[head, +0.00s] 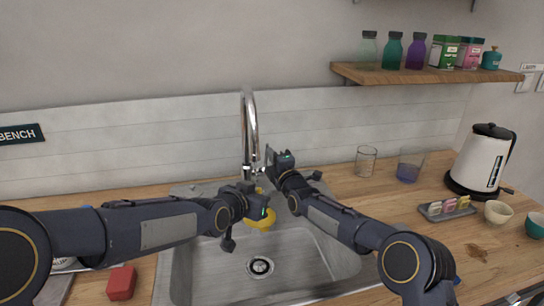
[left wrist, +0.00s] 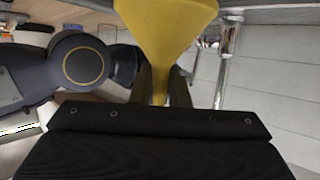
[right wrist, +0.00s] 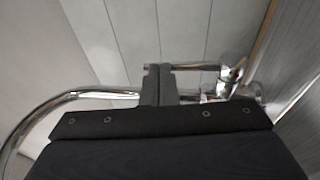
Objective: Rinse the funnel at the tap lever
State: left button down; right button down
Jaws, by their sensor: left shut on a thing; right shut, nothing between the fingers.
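The yellow funnel (head: 260,220) is over the sink, partly hidden by my left gripper (head: 260,202). My left gripper is shut on its narrow stem; the left wrist view shows the funnel's wide cone (left wrist: 165,28) beyond the fingers (left wrist: 162,88). The chrome tap (head: 249,125) rises behind the sink with its spout arching over. My right gripper (head: 270,160) is shut and empty, close beside the tap. In the right wrist view its closed fingertips (right wrist: 158,75) are at the thin tap lever (right wrist: 195,67); I cannot tell whether they touch. No water stream is visible.
The metal sink (head: 335,255) has a drain (head: 260,266) below the grippers. A red block (head: 121,283) lies on the counter at left. A clear glass (head: 366,160), a blue-bottomed glass (head: 410,165), a small tray (head: 446,210) and a kettle (head: 484,160) stand at right.

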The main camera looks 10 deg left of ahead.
pick_arm(q)
jog(key=shift+s+d+r, duration=0.15)
jog(key=shift+s+d, duration=0.05)
jog(key=shift+s, duration=0.1)
pick_arm(e)
jog(key=shift+w+a+r+g, duration=0.2)
jog(key=shift+w+r+g, duration=0.1)
jog(key=shift+w+r, duration=0.4)
jog(key=shift+r, duration=0.15)
jog(key=shift+s, duration=0.1)
pick_arm(q)
jog(key=shift+w+a, duration=0.2)
jog(key=shift+w, duration=0.1)
pick_arm(e)
jog(key=r+v, duration=0.1)
jog(key=v, duration=1.3)
jog(key=shift+a+f, duration=0.15)
jog(key=shift+f, duration=0.15)
jog(key=shift+s+h, duration=0.1)
jog(key=shift+h, duration=0.2)
